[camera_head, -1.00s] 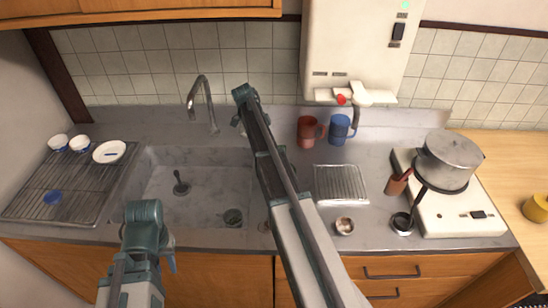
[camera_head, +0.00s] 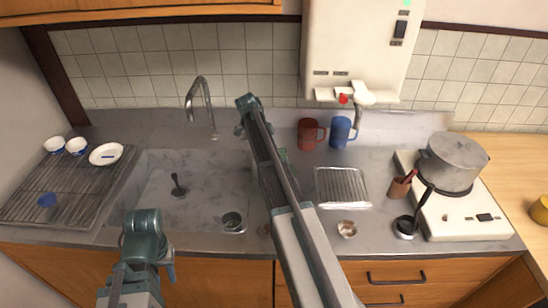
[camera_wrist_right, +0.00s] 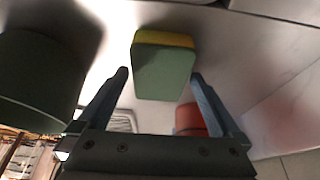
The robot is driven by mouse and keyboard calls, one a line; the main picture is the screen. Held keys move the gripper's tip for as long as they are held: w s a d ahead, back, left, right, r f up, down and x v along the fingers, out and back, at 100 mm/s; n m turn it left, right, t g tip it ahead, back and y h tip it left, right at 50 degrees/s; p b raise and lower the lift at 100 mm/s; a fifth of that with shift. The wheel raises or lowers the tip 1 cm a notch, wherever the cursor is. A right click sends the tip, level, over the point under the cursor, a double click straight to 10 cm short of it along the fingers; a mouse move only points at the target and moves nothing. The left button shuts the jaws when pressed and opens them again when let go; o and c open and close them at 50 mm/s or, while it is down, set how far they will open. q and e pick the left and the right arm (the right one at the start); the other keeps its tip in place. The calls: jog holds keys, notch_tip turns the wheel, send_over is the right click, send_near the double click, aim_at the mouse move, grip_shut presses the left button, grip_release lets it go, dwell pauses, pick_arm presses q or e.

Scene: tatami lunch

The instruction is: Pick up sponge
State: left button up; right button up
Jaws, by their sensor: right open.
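The sponge (camera_wrist_right: 163,70), a green block with a yellow layer, shows in the right wrist view. It lies ahead of my right gripper (camera_wrist_right: 160,76), whose fingers are spread apart, one toward each side of it. No grip on the sponge shows. In the head view only a small green patch, likely the sponge (camera_head: 283,155), shows beside my right arm; that arm hides the right gripper. My left gripper (camera_head: 170,271) is low at the left, in front of the sink, and mostly hidden by its own arm; its jaws are unclear.
A red mug (camera_head: 307,134) and a blue mug (camera_head: 340,132) stand at the back of the counter. A metal rack (camera_head: 342,187) lies in front of them. The sink (camera_head: 165,205) is left, and a pot (camera_head: 453,162) stands on the stove at right. A dark green round object (camera_wrist_right: 35,80) is at the left in the wrist view.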

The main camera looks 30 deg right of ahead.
jog(key=c, duration=1.2)
jog(key=shift+o, duration=0.2)
jog(key=shift+r, duration=0.1)
notch_tip(320, 180, up, 10)
jog(key=p, duration=1)
jog(key=shift+r+p, duration=0.15)
jog(key=shift+p, duration=0.15)
jog(key=o, duration=0.7)
jog(key=c, duration=0.6)
